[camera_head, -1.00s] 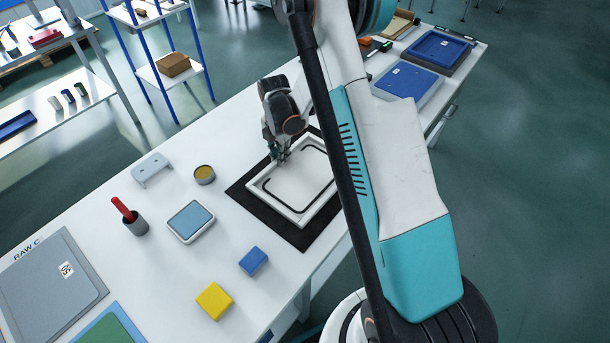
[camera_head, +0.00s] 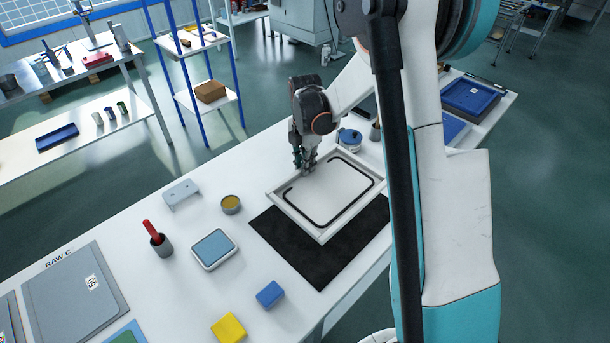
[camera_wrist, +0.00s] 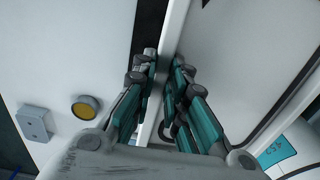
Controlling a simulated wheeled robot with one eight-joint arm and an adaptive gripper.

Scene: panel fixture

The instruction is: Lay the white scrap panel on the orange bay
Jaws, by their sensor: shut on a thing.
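The white panel (camera_head: 340,190), a shallow rimmed piece with a black line around its inner face, is held above the black mat (camera_head: 310,250). My gripper (camera_head: 306,168) is shut on the panel's far left rim. In the wrist view my gripper's fingers (camera_wrist: 164,68) pinch the rim, and the panel (camera_wrist: 245,60) fills the right side. I cannot make out an orange bay in the current views; my arm covers part of the table's far right end.
A blue-lidded round pot (camera_head: 349,139) stands just behind the panel. A blue tray (camera_head: 470,97) lies at the far right end.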

